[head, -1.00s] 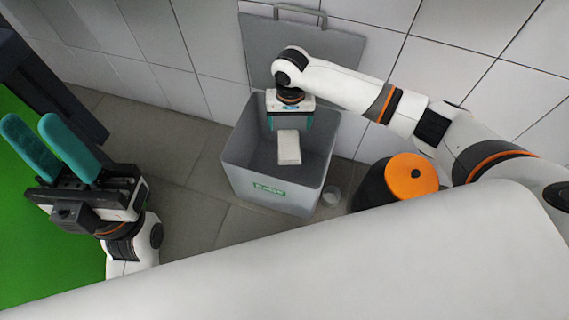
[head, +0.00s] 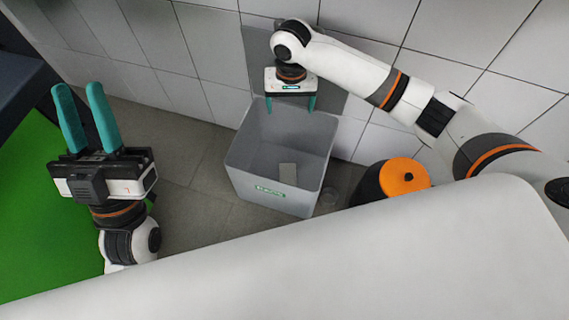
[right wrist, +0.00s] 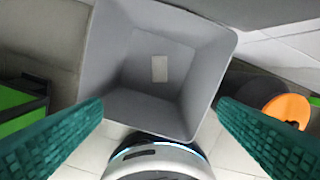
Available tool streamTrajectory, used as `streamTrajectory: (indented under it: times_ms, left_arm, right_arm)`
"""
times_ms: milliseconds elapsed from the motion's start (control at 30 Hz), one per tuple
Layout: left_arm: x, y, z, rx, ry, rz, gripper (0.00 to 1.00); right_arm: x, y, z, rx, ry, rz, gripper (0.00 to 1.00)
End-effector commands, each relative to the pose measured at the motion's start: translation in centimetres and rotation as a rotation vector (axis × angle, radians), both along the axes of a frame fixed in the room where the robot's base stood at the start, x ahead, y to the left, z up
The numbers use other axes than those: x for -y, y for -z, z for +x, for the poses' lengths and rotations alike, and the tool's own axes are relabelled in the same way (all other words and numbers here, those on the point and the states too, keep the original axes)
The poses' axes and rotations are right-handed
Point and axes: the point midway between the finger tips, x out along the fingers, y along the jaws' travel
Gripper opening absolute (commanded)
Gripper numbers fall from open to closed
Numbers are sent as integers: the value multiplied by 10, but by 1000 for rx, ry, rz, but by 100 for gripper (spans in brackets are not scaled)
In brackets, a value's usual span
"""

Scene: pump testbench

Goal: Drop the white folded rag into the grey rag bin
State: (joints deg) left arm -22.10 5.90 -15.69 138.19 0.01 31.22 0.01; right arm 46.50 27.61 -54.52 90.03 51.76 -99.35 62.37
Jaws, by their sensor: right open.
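The grey rag bin (head: 243,160) stands on the floor against the tiled wall, its lid open behind it. The white folded rag (head: 288,174) lies inside at the bottom; it also shows in the right wrist view (right wrist: 159,68) on the floor of the bin (right wrist: 115,50). My right gripper (head: 291,108) is above the back of the bin, pointing down, open and empty. In the right wrist view its teal fingers (right wrist: 160,108) are wide apart, with the bin between and beyond them. My left gripper (head: 78,88) is at the left, its two teal fingers apart with nothing between them.
A dark drum with an orange lid (head: 404,176) stands right of the bin. A green surface (head: 45,210) is at the left. The floor left of the bin is clear.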

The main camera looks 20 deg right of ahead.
Motion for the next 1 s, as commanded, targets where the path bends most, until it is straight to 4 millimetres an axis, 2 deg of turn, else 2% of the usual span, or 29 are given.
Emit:
streamTrajectory:
  times_ms: [100,267,833,933,1000]
  left_arm:
    - [2,5,12,-87,-4,27,30]
    - [3,12,21,-150,-8,47,30]
    - [4,14,22,-162,-9,51,30]
    - [4,14,22,-162,-8,51,30]
    - [4,14,22,-162,-8,51,30]
  right_arm:
    - [0,-10,0,1,0,2,83]
    - [0,-16,0,1,0,1,83]
    - [-2,-15,0,4,-4,6,83]
    - [-17,-10,-1,44,-40,59,83]
    - [-41,-4,-2,115,-98,144,83]
